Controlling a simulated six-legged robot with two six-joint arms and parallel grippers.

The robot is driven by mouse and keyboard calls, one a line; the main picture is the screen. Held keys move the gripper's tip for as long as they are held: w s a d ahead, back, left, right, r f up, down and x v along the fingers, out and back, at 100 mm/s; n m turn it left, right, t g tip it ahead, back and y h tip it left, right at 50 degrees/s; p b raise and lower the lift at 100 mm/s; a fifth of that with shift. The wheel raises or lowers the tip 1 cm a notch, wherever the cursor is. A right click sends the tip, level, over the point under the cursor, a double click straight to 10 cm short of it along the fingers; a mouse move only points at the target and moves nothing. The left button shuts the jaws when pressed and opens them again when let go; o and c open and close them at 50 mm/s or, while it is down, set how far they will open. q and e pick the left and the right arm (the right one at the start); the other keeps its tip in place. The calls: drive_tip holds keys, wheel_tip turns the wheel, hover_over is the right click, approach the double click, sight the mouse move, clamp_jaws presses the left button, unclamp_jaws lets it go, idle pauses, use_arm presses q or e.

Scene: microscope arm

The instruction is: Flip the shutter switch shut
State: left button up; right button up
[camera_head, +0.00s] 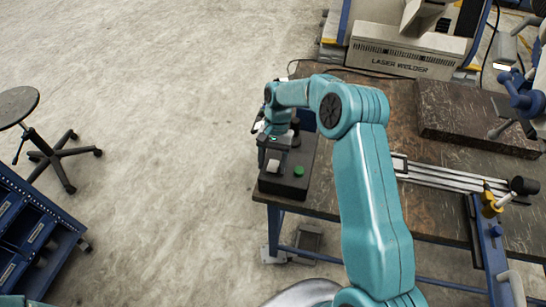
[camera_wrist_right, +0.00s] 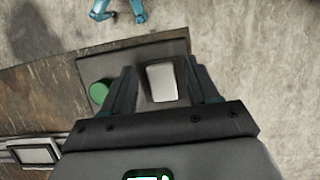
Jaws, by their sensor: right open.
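A dark control box (camera_head: 288,186) sits on the near left corner of the workbench. A pale rectangular switch (camera_head: 273,166) is on its top, beside a round green button (camera_head: 299,171). My right gripper (camera_head: 272,150) is over the box, pointing down. In the right wrist view the open right gripper (camera_wrist_right: 160,68) has one finger on each side of the pale switch (camera_wrist_right: 162,82), with a gap visible on both sides. The green button (camera_wrist_right: 99,93) lies outside the left finger. I cannot tell which way the switch is tipped. My left gripper is not recognisable in either view.
The workbench (camera_head: 345,108) holds a dark slab (camera_head: 475,116) and a metal rail (camera_head: 440,178) to the right of my arm. A laser welder (camera_head: 405,52) stands behind it. A stool (camera_head: 50,140) and blue drawers (camera_head: 30,230) are at left. The floor between is clear.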

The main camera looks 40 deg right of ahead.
drive_tip(key=v, duration=1.6)
drive_tip(key=shift+d, duration=0.1)
